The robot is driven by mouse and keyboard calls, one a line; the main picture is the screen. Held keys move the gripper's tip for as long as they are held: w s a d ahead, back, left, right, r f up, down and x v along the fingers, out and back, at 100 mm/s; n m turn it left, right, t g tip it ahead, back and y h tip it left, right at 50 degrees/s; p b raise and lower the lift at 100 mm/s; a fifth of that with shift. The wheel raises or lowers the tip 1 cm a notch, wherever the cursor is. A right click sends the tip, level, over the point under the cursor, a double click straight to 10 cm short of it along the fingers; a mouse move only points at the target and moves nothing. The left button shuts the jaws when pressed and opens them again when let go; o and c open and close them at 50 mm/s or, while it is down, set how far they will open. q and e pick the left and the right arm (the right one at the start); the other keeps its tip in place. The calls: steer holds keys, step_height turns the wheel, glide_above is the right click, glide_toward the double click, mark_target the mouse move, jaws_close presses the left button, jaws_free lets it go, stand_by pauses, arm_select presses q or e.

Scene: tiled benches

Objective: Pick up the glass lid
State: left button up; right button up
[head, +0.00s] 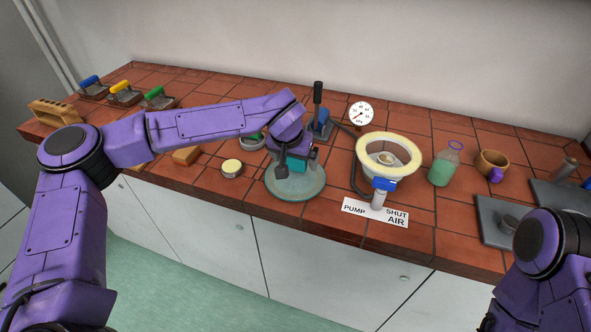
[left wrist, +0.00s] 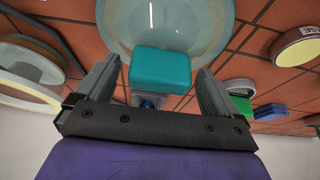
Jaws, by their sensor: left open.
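The glass lid (head: 307,190) is a round, see-through, pale green disc on the tiled bench, near the bench's front edge. It has a teal block-shaped handle (head: 298,164) on top. In the left wrist view the glass (left wrist: 215,25) curves across the top, with the teal handle (left wrist: 160,72) below it. My left gripper (head: 285,170) is over the lid and open. In the left wrist view its two fingers stand on either side of the handle, with a gap on both sides. In the head view the wrist and a dark finger cover part of the lid. My right gripper is not visible.
A white bowl with a cream rim (head: 410,143), a blue-handled valve (head: 383,184) and a sign (head: 375,212) are right of the lid. A black lever (head: 318,95) stands behind. A round tin (head: 232,168) is left. A green bottle (head: 444,168) and mug (head: 490,162) stand further right.

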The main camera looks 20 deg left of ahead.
arm_select(q)
steer(key=shift+w+f, duration=0.1)
steer(key=shift+f, duration=0.1)
steer(key=c, duration=1.7)
